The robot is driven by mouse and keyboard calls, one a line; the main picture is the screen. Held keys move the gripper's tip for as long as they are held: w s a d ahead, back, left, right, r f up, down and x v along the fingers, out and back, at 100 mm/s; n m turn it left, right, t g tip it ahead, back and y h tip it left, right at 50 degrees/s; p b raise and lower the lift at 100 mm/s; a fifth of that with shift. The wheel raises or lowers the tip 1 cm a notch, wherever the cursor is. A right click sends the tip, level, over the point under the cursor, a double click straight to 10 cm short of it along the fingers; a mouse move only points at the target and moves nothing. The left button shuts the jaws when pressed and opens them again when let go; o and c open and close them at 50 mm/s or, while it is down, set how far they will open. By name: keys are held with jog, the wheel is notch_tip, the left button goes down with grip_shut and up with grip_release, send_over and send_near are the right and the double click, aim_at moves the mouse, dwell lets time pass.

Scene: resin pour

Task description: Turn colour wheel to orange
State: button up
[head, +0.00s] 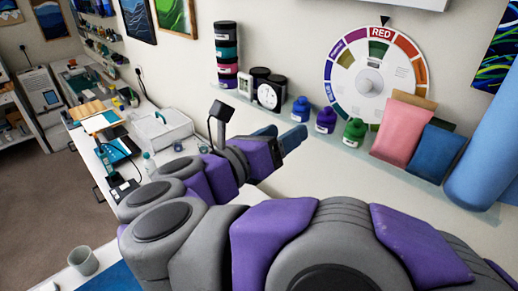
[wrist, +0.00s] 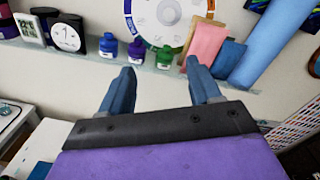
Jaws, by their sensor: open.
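The colour wheel (head: 345,98) is a round white disc with a coloured rim and a central knob (head: 370,82), mounted on the wall. A black pointer (head: 385,20) sits above its rim, and the red segment labelled RED is under it. The orange segments lie just right of red. The wheel's lower part also shows at the top of the wrist view (wrist: 146,32). My gripper (head: 296,136) is below and left of the wheel, apart from it. In the wrist view its two blue fingers (wrist: 165,85) are spread with nothing between them.
A shelf under the wheel holds blue (head: 301,111), purple (head: 326,120) and green (head: 354,132) bottles, a pink pouch (head: 404,131), a blue pouch (head: 436,152) and a clock (head: 270,95). The pink pouch stands before the wheel's lower right. A long workbench (head: 152,160) runs at left.

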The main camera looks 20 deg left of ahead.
jog(key=shift+v, duration=2.75)
jog(key=shift+d, duration=0.1)
